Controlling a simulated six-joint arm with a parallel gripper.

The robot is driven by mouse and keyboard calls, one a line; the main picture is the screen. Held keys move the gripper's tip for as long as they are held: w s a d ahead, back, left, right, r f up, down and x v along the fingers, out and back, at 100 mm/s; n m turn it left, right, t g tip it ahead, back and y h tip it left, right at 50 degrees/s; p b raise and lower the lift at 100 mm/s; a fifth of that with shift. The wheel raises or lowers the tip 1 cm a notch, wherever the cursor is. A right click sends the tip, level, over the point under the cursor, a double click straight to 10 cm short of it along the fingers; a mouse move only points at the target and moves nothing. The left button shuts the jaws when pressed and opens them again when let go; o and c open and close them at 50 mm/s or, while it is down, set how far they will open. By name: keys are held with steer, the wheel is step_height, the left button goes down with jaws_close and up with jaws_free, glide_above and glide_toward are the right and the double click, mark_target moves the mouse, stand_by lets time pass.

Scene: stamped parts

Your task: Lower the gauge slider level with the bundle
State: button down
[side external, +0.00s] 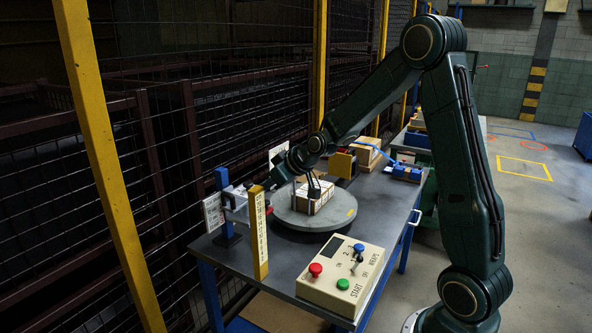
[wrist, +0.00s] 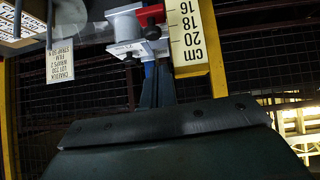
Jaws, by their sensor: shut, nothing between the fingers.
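The gauge is a yellow upright (side external: 258,235) with a white number scale at the front left of the table. In the wrist view its scale (wrist: 190,35) shows 16, 18, 20 and cm. A red piece (wrist: 151,14), which looks like the slider, sits against the scale's edge beside a pale block (wrist: 124,23). The bundle (side external: 318,203), a pale strapped box, rests on the grey round turntable (side external: 335,217). My gripper (side external: 313,188) is shut and empty, small and dark in front of the bundle; whether it touches is unclear.
A blue post (side external: 222,180) stands behind the gauge. A control box (side external: 342,275) with red, green and blue knobs sits at the table's front. Cartons and a blue tray (side external: 407,172) lie farther back. A mesh fence lines the left side.

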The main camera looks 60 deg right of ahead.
mark_target(266, 207)
steer(key=shift+d+f, duration=0.1)
steer(key=shift+f, duration=1.7)
step_height(266, 207, down, 9)
steer(key=shift+r, duration=0.25)
